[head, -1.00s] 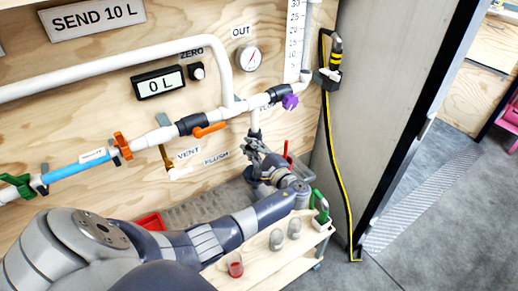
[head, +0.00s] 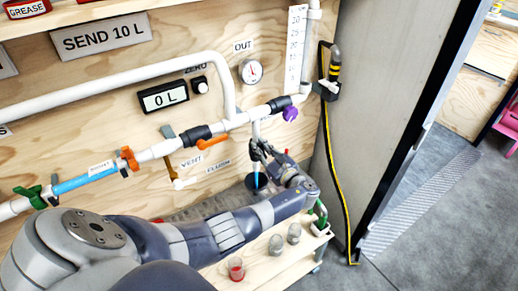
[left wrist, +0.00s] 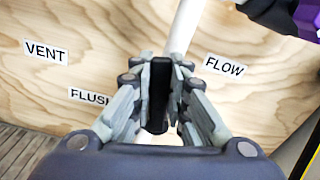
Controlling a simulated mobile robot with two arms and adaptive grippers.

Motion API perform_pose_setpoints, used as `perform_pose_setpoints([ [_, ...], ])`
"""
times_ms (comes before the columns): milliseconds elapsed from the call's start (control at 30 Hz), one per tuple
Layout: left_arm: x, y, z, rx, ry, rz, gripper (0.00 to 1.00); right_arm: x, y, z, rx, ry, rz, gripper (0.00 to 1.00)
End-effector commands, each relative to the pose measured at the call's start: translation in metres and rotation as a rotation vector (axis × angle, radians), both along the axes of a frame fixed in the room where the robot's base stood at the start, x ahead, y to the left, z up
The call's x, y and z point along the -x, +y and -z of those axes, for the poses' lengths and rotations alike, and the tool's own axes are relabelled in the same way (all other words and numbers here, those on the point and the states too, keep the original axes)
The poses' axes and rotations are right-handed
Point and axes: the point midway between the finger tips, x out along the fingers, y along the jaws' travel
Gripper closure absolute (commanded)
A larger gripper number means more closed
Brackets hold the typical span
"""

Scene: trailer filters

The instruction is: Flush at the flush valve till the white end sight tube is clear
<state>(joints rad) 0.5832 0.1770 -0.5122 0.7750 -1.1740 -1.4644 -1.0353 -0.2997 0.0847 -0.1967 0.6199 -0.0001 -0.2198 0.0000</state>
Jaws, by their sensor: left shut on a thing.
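My left gripper (head: 262,150) is at the short white pipe under the main line, above the FLUSH label (head: 218,166). In the left wrist view its fingers (left wrist: 160,97) are shut around a black upright piece, apparently the flush valve handle (left wrist: 158,100); the fingers partly hide it. A blue stream (head: 256,180) shows below the gripper, over a dark round opening. A blue tube section (head: 85,179) with a white label lies between green and orange clips at the left; I cannot tell which part is the white end sight tube. My right gripper is not in view.
An orange handle (head: 213,143) and a purple handle (head: 290,113) sit on the white pipe. The counter reads 0 L (head: 164,97). A small shelf (head: 262,262) with several jars stands below my left arm. A grey wall (head: 375,110) is close on the right.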

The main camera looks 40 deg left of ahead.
Motion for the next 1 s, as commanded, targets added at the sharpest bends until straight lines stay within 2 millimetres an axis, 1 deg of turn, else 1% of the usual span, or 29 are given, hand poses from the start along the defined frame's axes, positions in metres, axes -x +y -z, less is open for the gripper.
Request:
perform_pose_setpoints([
  [233,-0.002,-0.002,0.001,-0.015,0.049,0.001,1.0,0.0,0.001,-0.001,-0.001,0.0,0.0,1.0],
  [633,-0.002,-0.002,0.001,-0.016,0.053,0.001,1.0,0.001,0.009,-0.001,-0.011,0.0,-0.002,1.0],
  [667,-0.002,-0.002,0.001,-0.016,0.053,0.001,0.83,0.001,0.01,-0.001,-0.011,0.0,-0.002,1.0],
  [700,-0.002,-0.002,0.001,-0.016,0.053,0.0,0.74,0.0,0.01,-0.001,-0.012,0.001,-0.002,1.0],
  [733,-0.002,-0.002,0.001,-0.016,0.053,0.001,0.67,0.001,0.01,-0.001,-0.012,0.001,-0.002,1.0],
  [767,-0.002,-0.001,0.001,-0.016,0.053,0.0,0.64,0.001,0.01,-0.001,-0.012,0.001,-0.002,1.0],
  [1000,-0.002,-0.001,0.0,-0.017,0.05,0.0,0.64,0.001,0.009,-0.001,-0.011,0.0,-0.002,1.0],
])
